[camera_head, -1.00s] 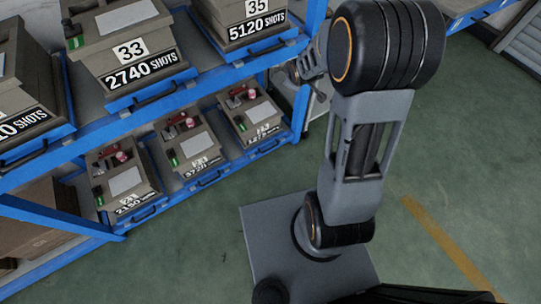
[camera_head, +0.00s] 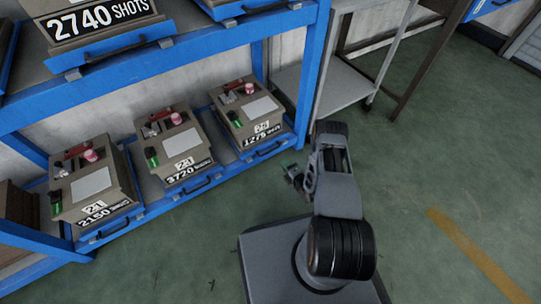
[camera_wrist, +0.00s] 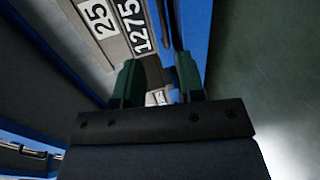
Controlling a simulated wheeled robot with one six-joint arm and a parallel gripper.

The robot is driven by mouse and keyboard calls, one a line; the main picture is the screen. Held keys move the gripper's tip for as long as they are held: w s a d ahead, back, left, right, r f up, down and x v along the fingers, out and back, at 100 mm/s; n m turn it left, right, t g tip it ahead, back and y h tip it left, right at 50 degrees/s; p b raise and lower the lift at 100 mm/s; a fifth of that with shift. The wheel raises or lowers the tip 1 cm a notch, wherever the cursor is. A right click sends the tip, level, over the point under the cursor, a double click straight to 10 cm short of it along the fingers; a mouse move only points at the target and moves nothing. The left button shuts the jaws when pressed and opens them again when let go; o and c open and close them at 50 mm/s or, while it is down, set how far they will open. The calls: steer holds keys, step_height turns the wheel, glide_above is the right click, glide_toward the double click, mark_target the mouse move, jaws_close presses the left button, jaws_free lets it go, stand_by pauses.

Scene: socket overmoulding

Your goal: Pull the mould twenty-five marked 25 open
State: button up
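The mould marked 25 (camera_head: 250,115) is a beige block with the plate 1275 on its front. It stands on a blue tray at the right end of the lower shelf. A dark handle (camera_head: 271,150) is on the tray's front. In the wrist view the 25 label (camera_wrist: 98,15) and the 1275 plate (camera_wrist: 134,22) are close, at the top. My gripper (camera_head: 296,176) is low, in front of and to the right of that tray. Its two green fingers (camera_wrist: 157,82) are apart. Dark and pale parts show between them; I cannot tell whether they touch anything.
Two similar moulds stand to the left, one with 3720 (camera_head: 180,150) and one with 2150 (camera_head: 92,185). The blue shelf post (camera_head: 312,75) rises right of mould 25. A grey table (camera_head: 335,88) stands beyond it. The green floor on the right is clear.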

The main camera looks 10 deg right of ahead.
mark_target(271, 151)
steer(key=shift+b+x, duration=2.8)
steer(key=shift+x, duration=3.9)
steer(key=shift+s+a+f, duration=0.1)
steer(key=shift+f, duration=0.1)
steer(key=shift+c, duration=0.2)
jaws_close()
